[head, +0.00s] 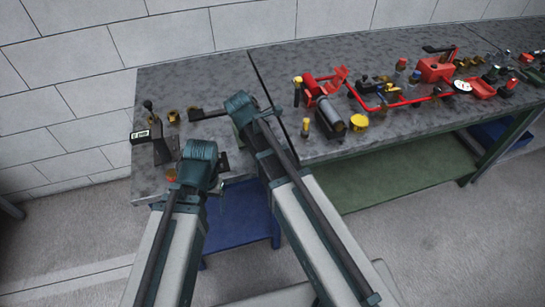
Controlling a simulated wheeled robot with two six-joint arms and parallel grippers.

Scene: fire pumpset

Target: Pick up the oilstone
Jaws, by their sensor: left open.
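A small dark block with a white label (140,136) is at the left end of the grey workbench (225,75). It may be the oilstone, but its marking is too small to read. My left gripper (165,151) is open over the bench's left end, just right of the block and apart from it as far as I can tell. My left wrist hides part of the bench there. My right arm reaches over the bench's front edge beside the left arm. Its dark jaws are too small and partly hidden to judge.
Small brass fittings (174,117) stand behind the left gripper. A red pump part with a dark cylinder (330,114), a yellow cap (359,122) and red piping (395,103) fill the bench to the right. The bench's back left is clear. A tiled wall (165,35) stands behind.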

